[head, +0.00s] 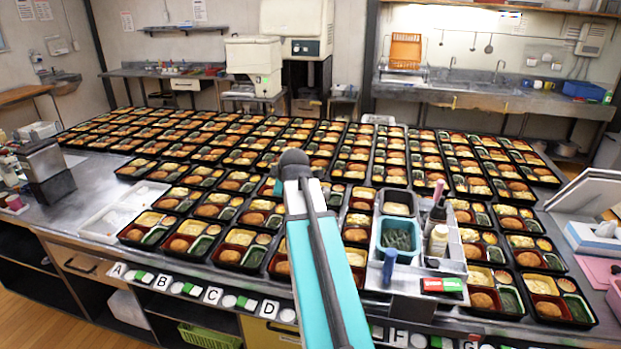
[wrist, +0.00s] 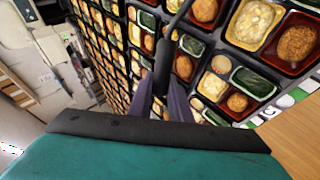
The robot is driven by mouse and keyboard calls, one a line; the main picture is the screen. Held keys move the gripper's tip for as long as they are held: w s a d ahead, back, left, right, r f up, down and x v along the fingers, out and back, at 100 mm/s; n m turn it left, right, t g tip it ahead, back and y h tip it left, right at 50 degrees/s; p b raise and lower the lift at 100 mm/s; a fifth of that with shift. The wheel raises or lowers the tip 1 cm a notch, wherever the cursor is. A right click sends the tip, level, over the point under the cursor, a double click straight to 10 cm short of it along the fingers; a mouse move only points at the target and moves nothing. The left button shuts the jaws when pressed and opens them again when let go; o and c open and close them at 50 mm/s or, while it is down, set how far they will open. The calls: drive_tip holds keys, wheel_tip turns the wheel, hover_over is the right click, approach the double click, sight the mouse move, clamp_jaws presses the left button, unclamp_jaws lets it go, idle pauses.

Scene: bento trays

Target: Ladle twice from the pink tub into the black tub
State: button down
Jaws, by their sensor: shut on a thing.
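My gripper (wrist: 163,95) is shut on a thin dark handle (wrist: 164,62) in the wrist view. The handle reaches up over the bento trays; its far end is not clear, so I cannot tell if it has a ladle bowl. In the head view my arm hides the gripper. A dark-rimmed tub (head: 398,209) with pale contents stands in the grey caddy right of my arm; it may be the black tub. A pinkish container (head: 614,297) is cut off at the right edge; I cannot tell if it is the pink tub.
Rows of filled bento trays (head: 207,211) cover most of the table. The caddy also holds a teal tub (head: 399,237) with dark green contents and bottles (head: 438,241). A white tray (head: 113,212) lies at left, beside bare tabletop.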

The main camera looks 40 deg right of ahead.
drive_tip(key=w+a+f+n+y+b, duration=0.1)
drive_tip(key=a+f, duration=0.1)
drive_tip(key=a, duration=1)
drive_tip(key=a+f+n+y+b, duration=0.1)
drive_tip(key=a+f+n+b, duration=0.1)
drive_tip(key=a, duration=1)
drive_tip(key=w+a+f+n+y+b, duration=0.1)
drive_tip(key=a+f, duration=0.3)
drive_tip(key=a, duration=0.8)
drive_tip(key=shift+w+t+b, duration=0.3)
drive_tip(key=shift+b, duration=0.25)
